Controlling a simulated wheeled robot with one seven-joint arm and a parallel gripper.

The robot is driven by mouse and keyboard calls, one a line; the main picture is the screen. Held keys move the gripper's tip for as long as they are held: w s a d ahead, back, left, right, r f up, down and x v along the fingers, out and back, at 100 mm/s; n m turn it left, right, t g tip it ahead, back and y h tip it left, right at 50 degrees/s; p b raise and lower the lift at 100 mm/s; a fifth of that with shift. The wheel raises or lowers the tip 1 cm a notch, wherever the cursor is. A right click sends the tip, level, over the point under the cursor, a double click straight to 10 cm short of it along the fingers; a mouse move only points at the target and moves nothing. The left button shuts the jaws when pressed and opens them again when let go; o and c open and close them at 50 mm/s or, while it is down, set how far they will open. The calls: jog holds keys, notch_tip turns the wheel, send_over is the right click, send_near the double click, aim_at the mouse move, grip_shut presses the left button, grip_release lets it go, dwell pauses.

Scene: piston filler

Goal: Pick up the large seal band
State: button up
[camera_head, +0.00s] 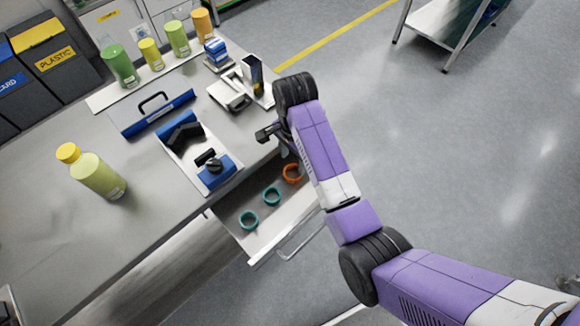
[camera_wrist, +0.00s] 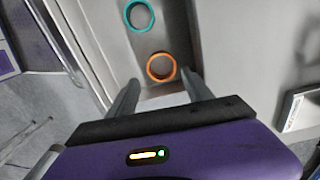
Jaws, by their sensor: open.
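An open drawer (camera_head: 232,212) under the workbench holds three ring-shaped bands in a row. An orange band (camera_head: 292,173) lies nearest my arm, then a teal band (camera_head: 272,196), then another teal band (camera_head: 249,220). I cannot tell for sure which is the large seal band. In the wrist view the orange band (camera_wrist: 161,67) lies just beyond and between the fingertips, and a teal band (camera_wrist: 139,15) lies farther off at the top. My gripper (camera_wrist: 162,84) is open and empty above the drawer. In the head view my arm mostly hides the fingers.
The drawer handle (camera_head: 302,238) sticks out at the front. On the workbench (camera_head: 50,225) stand a blue-and-black fixture (camera_head: 214,170), a blue carrier (camera_head: 157,112), a grey machine part (camera_head: 232,92) and several bottles, one green with a yellow cap (camera_head: 98,177).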

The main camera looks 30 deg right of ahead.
aim_at(293, 177)
jog(key=shift+w+f+p, duration=0.15)
jog(key=shift+f+p, duration=0.2)
jog(key=shift+f, duration=3.15)
jog(key=c, duration=1.1)
